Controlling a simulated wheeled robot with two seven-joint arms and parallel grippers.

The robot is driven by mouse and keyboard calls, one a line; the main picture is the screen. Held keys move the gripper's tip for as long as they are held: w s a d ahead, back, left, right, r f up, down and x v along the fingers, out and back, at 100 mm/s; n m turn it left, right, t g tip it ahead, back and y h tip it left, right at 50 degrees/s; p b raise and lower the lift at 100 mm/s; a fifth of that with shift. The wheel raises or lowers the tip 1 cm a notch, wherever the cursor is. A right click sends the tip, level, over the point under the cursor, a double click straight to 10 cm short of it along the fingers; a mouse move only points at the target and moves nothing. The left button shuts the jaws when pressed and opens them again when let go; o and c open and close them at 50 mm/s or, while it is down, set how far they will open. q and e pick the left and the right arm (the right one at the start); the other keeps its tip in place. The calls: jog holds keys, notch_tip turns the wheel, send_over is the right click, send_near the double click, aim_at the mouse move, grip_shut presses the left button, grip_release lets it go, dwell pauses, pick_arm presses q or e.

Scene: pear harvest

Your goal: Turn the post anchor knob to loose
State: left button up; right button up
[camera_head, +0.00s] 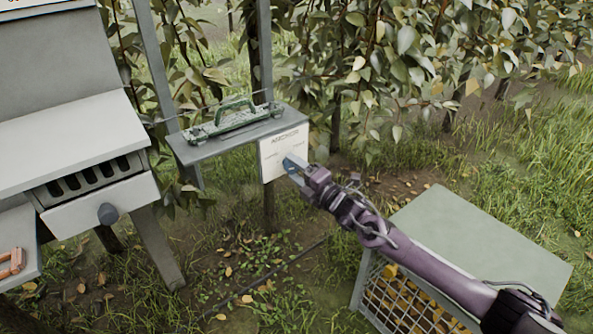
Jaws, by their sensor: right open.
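The anchor panel (273,158) is a white plate headed "ANCHOR", with small lettering at its left and right, on the front of a grey shelf at the post. The anchor knob is not clearly visible; my right gripper covers the middle of the plate. My right gripper (291,164) is at the plate's lower right, its bluish fingers pointing at it. The fingers are open; I cannot tell whether they are around the knob or touching it. My left gripper is not in view.
A green clamp-like tool with a handle (234,115) lies on the grey shelf (190,153). A grey cabinet with a drawer (80,213) and dark round knob stands left. An orange object (12,262) lies at the left edge. A green-topped mesh crate (480,235) stands under my right arm.

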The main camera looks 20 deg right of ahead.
jog(key=shift+s, duration=0.1)
jog(key=shift+s+d+f, duration=0.1)
jog(key=shift+s+d, duration=0.15)
jog(key=shift+s, duration=0.05)
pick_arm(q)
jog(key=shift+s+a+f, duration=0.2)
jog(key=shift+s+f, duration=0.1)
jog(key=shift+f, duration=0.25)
pick_arm(e)
jog(key=v, duration=0.7)
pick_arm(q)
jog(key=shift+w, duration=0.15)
pick_arm(e)
jog(key=shift+a, duration=0.1)
